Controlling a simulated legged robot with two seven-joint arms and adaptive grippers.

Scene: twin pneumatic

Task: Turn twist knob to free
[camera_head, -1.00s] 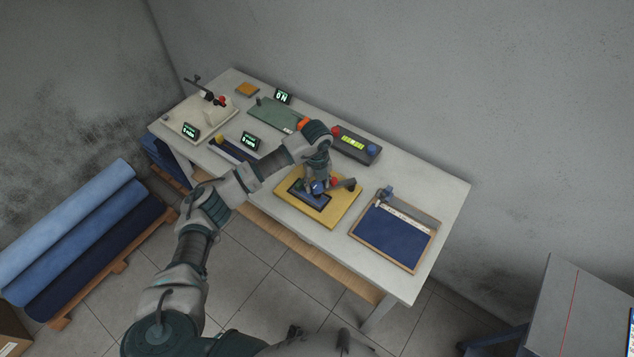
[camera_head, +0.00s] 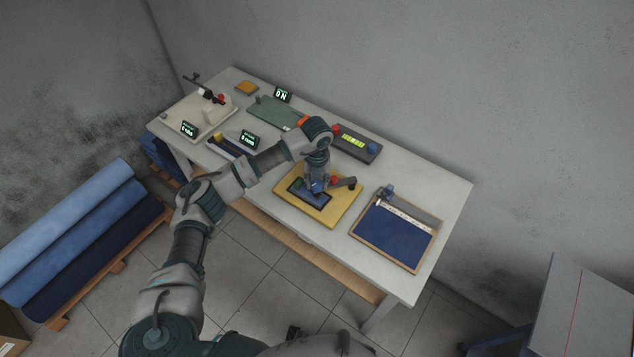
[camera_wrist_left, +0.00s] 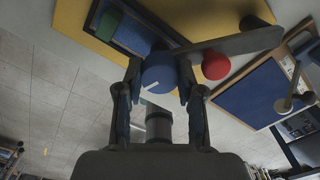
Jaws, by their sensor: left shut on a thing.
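The twist knob (camera_wrist_left: 158,73) is blue with a white pointer line, seen large in the left wrist view. My left gripper (camera_wrist_left: 160,88) is shut on it, one finger on each side. In the head view the blue knob (camera_head: 317,187) shows only in part below my left gripper (camera_head: 318,180). The knob belongs to a yellow board (camera_head: 345,205) with a dark panel (camera_head: 302,194). A red ball or button (camera_wrist_left: 216,65) sits beside the knob, next to a grey lever (camera_wrist_left: 238,44). My right gripper is not in view.
On the white table (camera_head: 440,195), a tray with blue cloth (camera_head: 395,237) lies to the right. A green machine (camera_head: 272,112) and a cream machine (camera_head: 200,118) stand farther left.

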